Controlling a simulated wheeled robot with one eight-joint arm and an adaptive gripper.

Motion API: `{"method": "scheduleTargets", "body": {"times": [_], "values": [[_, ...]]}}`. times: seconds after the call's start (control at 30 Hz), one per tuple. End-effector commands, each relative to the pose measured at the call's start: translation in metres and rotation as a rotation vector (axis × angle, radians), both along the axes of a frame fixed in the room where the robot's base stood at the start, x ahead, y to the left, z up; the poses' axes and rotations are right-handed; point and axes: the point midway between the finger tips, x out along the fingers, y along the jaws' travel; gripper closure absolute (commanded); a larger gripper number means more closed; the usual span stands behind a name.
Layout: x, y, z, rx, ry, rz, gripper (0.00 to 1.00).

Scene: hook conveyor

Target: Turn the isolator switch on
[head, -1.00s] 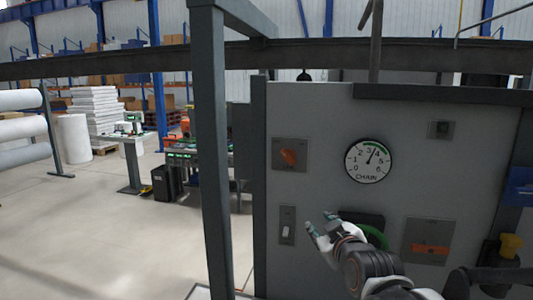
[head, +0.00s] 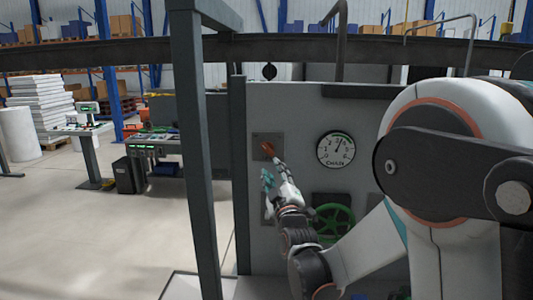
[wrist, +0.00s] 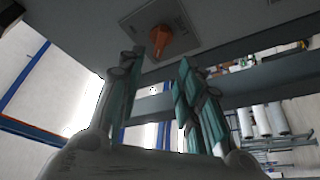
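The isolator switch is an orange rotary handle (head: 267,147) on a grey square plate (head: 259,155), at the upper left of the grey panel. In the head view its angle is partly hidden by my gripper. My gripper (head: 272,171) is just below the handle and close to the panel. In the wrist view the orange handle (wrist: 160,40) sticks out from its plate (wrist: 184,18), just beyond the fingertips. My gripper (wrist: 160,64) is open there, its teal fingers spread apart with nothing between them. I cannot tell whether a finger touches the handle.
Right of the switch is a round chain gauge (head: 336,149). A green handwheel (head: 334,222) sits below it, partly behind my arm. A dark upright post (head: 195,160) stands left of the panel. A dark rail (head: 280,48) runs across above.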

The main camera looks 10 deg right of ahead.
Motion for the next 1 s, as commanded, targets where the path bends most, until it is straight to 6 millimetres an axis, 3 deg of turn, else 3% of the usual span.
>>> {"method": "scheduleTargets", "body": {"times": [0.3, 0.5, 0.7, 1.0], "values": [[0.061, -0.002, 0.017, 0.002, 0.001, 0.0, 0.67], [0.089, -0.003, 0.025, 0.001, 0.001, 0.0, 0.67], [0.101, -0.003, 0.028, 0.001, 0.001, 0.0, 0.67], [0.102, -0.003, 0.029, 0.002, 0.001, 0.0, 0.69]]}}
